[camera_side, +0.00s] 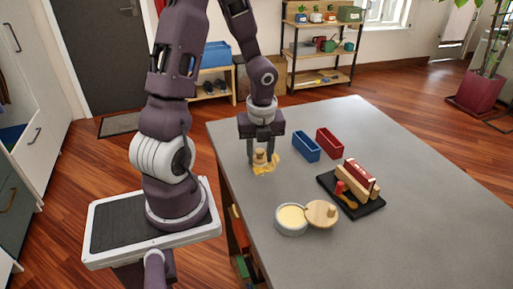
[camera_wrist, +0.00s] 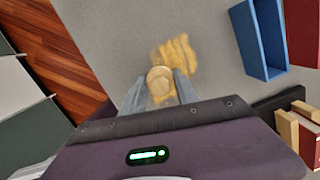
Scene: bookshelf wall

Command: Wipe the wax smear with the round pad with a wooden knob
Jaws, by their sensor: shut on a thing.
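The round pad with a wooden knob (camera_wrist: 160,80) is between the fingers of my gripper (camera_wrist: 160,92) in the wrist view. My gripper is shut on its knob. In the side view the pad (camera_side: 260,158) is under my gripper (camera_side: 262,158), low at the tabletop near its left edge. The wax smear (camera_wrist: 178,53) is a yellow patch on the grey table.
A blue bin (camera_side: 306,146) and a red bin (camera_side: 329,142) stand right of my gripper. A black tray (camera_side: 372,208) holds brushes or blocks. A round tin (camera_side: 291,220) with yellow contents has a wooden lid (camera_side: 320,213) leaning beside it. The table's right side is clear.

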